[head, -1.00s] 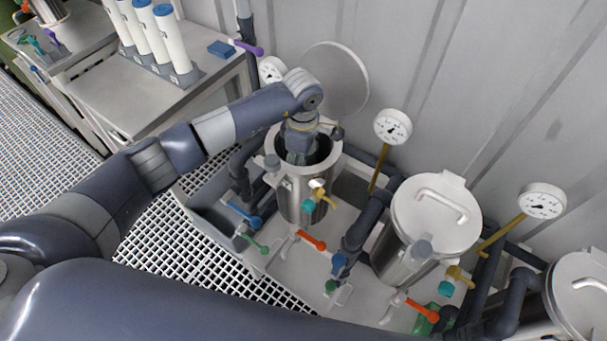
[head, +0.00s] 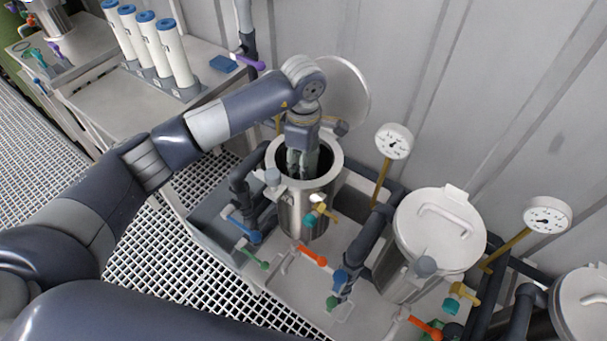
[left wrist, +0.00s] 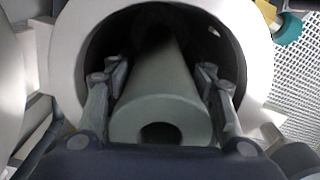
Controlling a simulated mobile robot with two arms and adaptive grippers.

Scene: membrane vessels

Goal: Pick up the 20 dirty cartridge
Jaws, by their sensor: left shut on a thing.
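The dirty cartridge (left wrist: 165,92) is a dull grey-green cylinder with a round hole in its end. It shows in the left wrist view inside the open steel vessel (head: 301,212). My left gripper (head: 302,168) reaches down into the vessel's mouth. In the left wrist view its two fingers (left wrist: 162,95) lie on either side of the cartridge's top end and are shut on it. The cartridge's lower part goes into the dark of the vessel. In the head view the cartridge is hidden by the gripper and the rim. My right gripper is not in view.
The vessel's round lid (head: 345,92) stands open behind it. A closed vessel (head: 440,232) stands to the right, with gauges (head: 394,141) and coloured valve handles (head: 312,255) around. Several white cartridges with blue caps (head: 176,55) stand on a bench at the upper left.

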